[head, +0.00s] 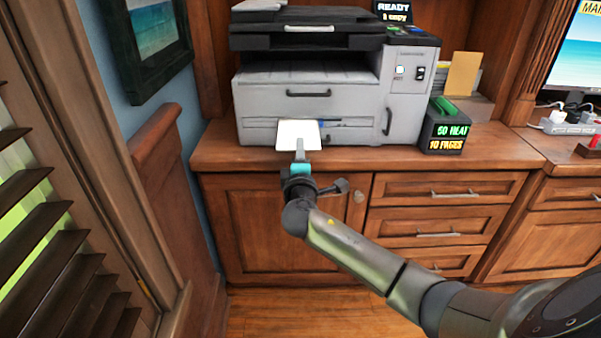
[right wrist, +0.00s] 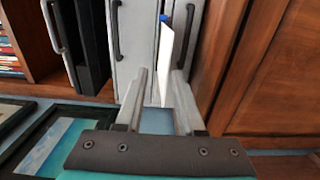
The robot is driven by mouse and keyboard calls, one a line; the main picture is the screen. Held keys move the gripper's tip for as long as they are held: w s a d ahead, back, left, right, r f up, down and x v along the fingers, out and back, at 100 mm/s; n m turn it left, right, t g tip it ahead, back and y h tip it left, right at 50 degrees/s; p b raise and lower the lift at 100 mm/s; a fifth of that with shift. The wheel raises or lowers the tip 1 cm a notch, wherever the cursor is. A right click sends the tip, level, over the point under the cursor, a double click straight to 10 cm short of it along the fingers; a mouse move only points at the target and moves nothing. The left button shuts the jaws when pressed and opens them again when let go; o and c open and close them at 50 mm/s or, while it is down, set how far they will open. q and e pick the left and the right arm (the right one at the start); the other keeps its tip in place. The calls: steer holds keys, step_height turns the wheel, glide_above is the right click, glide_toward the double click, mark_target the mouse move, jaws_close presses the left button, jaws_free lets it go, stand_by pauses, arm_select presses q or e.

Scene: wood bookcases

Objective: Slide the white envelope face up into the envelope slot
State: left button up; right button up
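The white envelope (head: 297,134) is flat, its plain white face up, at the front of the grey printer, level with its lower front. In the right wrist view the envelope (right wrist: 166,62) is seen nearly edge-on, its far end at a narrow gap between the grey panels. The slot itself is mostly hidden behind it. My right gripper (head: 300,146) is at the envelope's near edge. In the right wrist view the right gripper's fingers (right wrist: 160,75) stand apart, one on each side of the envelope, with a gap showing on the left. My left gripper is out of view.
The printer (head: 405,110) stands on a wooden cabinet top (head: 345,158). A dark box with lit text (head: 447,130) stands right of it. A power strip (head: 565,126) and monitor (head: 580,55) are farther right. Wood panelling and blinds (head: 50,270) close off the left.

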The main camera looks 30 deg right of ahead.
steer(key=p+v, duration=0.2)
steer(key=v, duration=0.9)
steer(key=shift+p, duration=0.3)
steer(key=shift+s, duration=0.15)
